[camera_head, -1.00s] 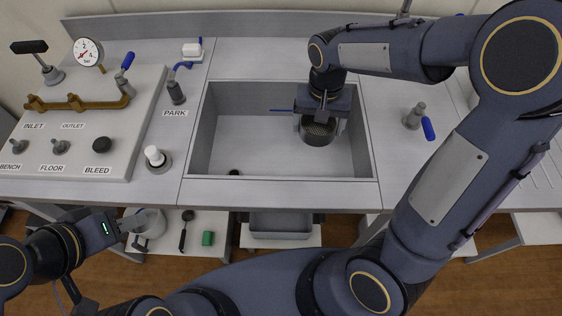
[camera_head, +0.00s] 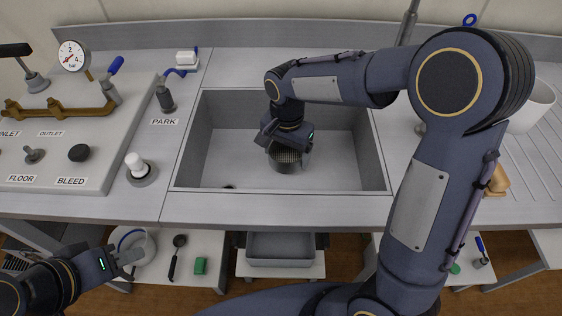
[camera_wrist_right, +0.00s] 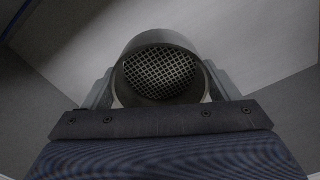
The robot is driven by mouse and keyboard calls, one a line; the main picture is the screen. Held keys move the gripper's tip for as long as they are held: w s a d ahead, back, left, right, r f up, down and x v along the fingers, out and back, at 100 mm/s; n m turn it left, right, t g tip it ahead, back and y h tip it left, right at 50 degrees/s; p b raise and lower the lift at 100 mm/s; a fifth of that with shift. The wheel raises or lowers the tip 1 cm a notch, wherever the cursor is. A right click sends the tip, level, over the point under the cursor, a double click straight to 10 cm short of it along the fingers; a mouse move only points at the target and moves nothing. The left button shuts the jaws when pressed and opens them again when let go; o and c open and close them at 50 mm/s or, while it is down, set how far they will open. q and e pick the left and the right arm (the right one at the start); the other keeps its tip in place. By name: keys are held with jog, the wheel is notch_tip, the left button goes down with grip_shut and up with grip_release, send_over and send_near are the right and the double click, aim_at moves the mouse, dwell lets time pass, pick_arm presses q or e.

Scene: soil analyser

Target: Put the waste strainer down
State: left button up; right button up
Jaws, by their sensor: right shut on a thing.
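The waste strainer (camera_head: 286,160) is a short dark grey cup with a mesh bottom. It is inside the sink basin (camera_head: 225,150), under my right gripper (camera_head: 286,148). In the right wrist view the strainer (camera_wrist_right: 160,72) sits between the two fingers of my right gripper (camera_wrist_right: 160,88), which is shut on it. I cannot tell whether the strainer touches the basin floor. A small dark drain hole (camera_head: 229,186) shows at the basin's front left. My left gripper (camera_head: 130,256) is at the lower left, beside a white bucket (camera_head: 143,243); its jaw opening is too small to tell.
A panel with a gauge (camera_head: 72,56), brass pipe and knobs stands at the left. A grey tray (camera_head: 280,249) is below the counter front. A white container (camera_head: 532,106) is at the right.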

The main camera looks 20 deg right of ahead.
aim_at(281, 156)
jog(key=shift+w+a+f, duration=0.25)
jog(key=shift+w+f, duration=0.05)
jog(key=shift+f, duration=0.15)
jog(key=shift+w+a+f, duration=0.2)
jog(key=shift+w+f, duration=0.05)
jog(key=shift+f, duration=1.8)
jog(key=shift+b, duration=0.3)
jog(key=shift+f, duration=0.15)
jog(key=o, duration=1.2)
